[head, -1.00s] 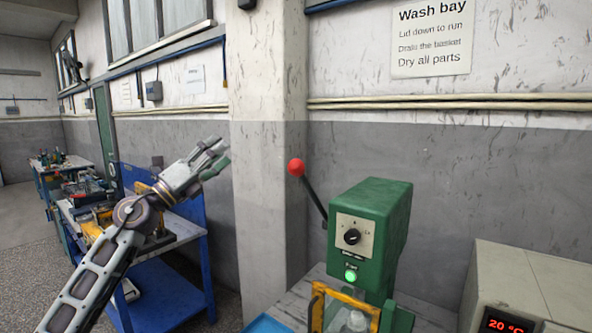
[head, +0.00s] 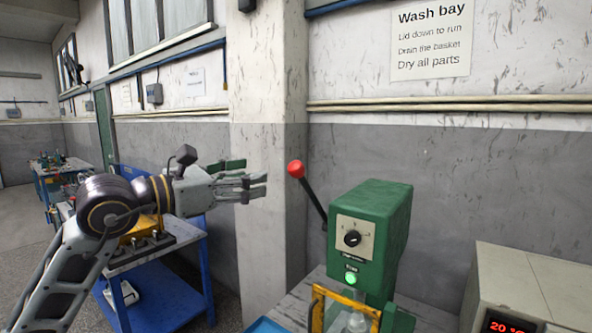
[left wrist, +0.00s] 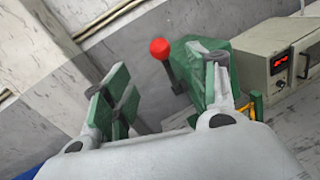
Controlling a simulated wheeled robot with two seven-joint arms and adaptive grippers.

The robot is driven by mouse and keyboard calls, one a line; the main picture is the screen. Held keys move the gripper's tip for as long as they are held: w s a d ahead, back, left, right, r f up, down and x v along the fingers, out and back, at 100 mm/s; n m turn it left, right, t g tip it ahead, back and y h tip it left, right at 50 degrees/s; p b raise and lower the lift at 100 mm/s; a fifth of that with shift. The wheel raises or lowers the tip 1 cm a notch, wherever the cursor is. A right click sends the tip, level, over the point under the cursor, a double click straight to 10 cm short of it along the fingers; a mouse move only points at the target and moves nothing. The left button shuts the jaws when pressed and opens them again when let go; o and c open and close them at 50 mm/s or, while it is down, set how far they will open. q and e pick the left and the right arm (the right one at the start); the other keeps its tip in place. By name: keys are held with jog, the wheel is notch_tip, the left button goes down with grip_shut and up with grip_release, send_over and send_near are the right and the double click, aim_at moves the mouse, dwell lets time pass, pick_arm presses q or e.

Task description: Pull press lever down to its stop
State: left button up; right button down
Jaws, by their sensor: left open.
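The press lever (head: 312,200) is a dark rod with a red ball knob (head: 295,169). It slants up and to the left from the green press head (head: 370,220), so the knob is raised. My left gripper (head: 258,186) is open and empty, to the left of the knob and apart from it in the head view. In the left wrist view the knob (left wrist: 160,48) shows beyond and between the open fingers (left wrist: 165,95), with the green press (left wrist: 200,65) behind it. My right gripper is not in view.
A yellow guard frame (head: 318,305) stands below the press head on the bench. A beige unit (head: 535,285) with a red display is at the right. A blue workbench (head: 165,300) stands behind my left arm. A wall pillar (head: 268,215) is behind the gripper.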

aim_at(290, 169)
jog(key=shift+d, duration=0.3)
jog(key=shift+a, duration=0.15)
pick_arm(q)
jog(key=p+x, duration=0.3)
jog(key=x, duration=0.9)
jog(key=shift+w+p, duration=0.15)
jog(key=shift+p, duration=0.25)
jog(key=shift+w+d, duration=0.5)
jog(key=shift+d, duration=0.1)
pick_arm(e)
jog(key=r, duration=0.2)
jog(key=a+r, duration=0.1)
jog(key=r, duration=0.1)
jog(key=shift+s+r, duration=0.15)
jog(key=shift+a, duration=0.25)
